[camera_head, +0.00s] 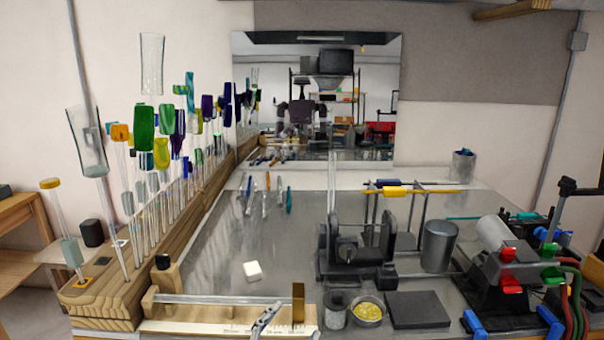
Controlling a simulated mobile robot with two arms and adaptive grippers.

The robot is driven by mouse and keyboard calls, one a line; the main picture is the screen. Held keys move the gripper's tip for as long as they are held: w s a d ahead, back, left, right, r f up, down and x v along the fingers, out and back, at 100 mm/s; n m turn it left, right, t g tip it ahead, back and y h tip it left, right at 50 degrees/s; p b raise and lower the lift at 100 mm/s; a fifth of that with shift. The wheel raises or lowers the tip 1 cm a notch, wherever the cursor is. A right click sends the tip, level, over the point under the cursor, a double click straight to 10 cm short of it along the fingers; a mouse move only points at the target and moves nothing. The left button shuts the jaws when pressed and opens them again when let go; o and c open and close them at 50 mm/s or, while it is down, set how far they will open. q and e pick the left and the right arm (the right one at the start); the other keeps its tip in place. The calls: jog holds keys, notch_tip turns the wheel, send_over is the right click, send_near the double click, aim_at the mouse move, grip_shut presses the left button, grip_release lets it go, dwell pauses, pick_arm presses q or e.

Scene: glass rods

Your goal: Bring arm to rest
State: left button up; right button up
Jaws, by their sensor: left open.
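The rest of that arm is out of view. My right gripper is not in view.
A wooden rack (185,210) of upright coloured glass rods stands at the left. A glass rod (215,300) lies across the front. A white block (253,271) lies on the bench. Dark apparatus (355,250), a metal cylinder (439,246) and a torch assembly (505,270) stand right. The middle bench is mostly clear.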

pick_arm(q)
jog(key=s+a+f+n+g+y, duration=0.2)
jog(key=s+a+f+g, duration=0.1)
jog(key=s+a+f, duration=0.3)
jog(key=s+a+f+n+g+y, duration=0.15)
jog(key=s+a+f, duration=0.25)
jog(key=f, duration=0.5)
jog(key=s+a+f+n+g+y, duration=0.1)
jog(key=s+a+f+n+g, duration=0.2)
jog(key=s, duration=0.6)
jog(key=s+a+f+n+g, duration=0.1)
jog(key=s+a+f+g, duration=0.4)
jog(key=s, duration=0.4)
jog(key=s+a+f+b+x, duration=0.1)
jog(key=s+b+x, duration=0.15)
jog(key=x, duration=1.15)
jog(key=s+b+x, duration=0.1)
jog(key=s+x, duration=0.2)
jog(key=x, duration=1)
jog(key=s+a+f+g+b, duration=0.1)
jog(key=s+a+f+b, duration=0.1)
jog(key=s+f, duration=1.6)
notch_tip(320, 180, down, 3)
jog(key=shift+s+a+f+m+b, duration=0.25)
jog(key=shift+s+a+m+b, duration=0.1)
jog(key=shift+a, duration=0.5)
jog(key=shift+y, duration=0.25)
